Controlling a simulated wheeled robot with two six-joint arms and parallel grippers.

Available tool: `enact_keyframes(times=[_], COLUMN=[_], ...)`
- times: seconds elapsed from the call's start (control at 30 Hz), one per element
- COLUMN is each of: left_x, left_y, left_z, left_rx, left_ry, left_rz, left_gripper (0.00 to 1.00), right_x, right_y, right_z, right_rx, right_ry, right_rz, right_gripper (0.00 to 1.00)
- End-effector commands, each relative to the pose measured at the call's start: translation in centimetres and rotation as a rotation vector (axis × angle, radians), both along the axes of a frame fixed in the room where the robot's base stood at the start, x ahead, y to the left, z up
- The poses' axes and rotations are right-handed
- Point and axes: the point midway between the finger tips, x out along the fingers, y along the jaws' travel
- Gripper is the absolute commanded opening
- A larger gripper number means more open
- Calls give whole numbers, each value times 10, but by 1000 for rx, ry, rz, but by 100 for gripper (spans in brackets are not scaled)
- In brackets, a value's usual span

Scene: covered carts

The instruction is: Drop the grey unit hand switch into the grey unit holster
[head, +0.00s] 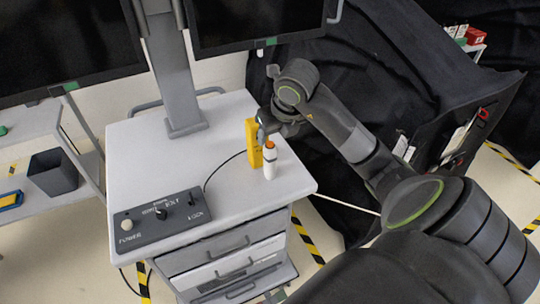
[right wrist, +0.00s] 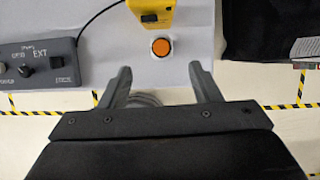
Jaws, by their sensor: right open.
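A white upright hand switch with an orange top (head: 270,163) stands on the grey cart top, close in front of a taller yellow block-like piece (head: 254,143). I cannot tell for certain which of the two is the holster. In the right wrist view the orange button (right wrist: 160,47) shows from above, with the yellow piece (right wrist: 152,15) behind it. My right gripper (head: 268,130) is beside and above them in the head view. In the right wrist view its fingers (right wrist: 162,80) are spread and empty, with the orange button beyond and between the tips. My left gripper is out of view.
A dark grey control unit (head: 160,218) with knobs sits at the cart's front left; a black cable (head: 222,168) runs from it towards the yellow piece. A monitor post (head: 175,80) stands at the back. A black-covered cart (head: 430,60) is at right. The cart top's middle is clear.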

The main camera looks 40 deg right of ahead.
Motion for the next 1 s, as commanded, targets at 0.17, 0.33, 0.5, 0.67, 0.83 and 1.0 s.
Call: enact_keyframes(times=[0.17, 0.33, 0.5, 0.67, 0.83, 1.0], left_x=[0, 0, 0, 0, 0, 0], left_y=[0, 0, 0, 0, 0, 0], left_z=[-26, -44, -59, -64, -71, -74], left_rx=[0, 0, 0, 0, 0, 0], left_ry=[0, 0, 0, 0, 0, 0], left_rz=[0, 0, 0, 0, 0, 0], left_gripper=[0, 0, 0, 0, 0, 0], right_x=[8, 14, 20, 23, 25, 31], right_y=[-1, -3, -4, -4, -5, -8], right_z=[-24, -40, -53, -58, -64, -77], right_rx=[1, 2, 2, 1, 1, 5], right_ry=[-1, 0, -1, 0, 0, 5], right_rz=[-1, 1, 1, 0, 0, -2], right_gripper=[57, 57, 57, 57, 57, 57])
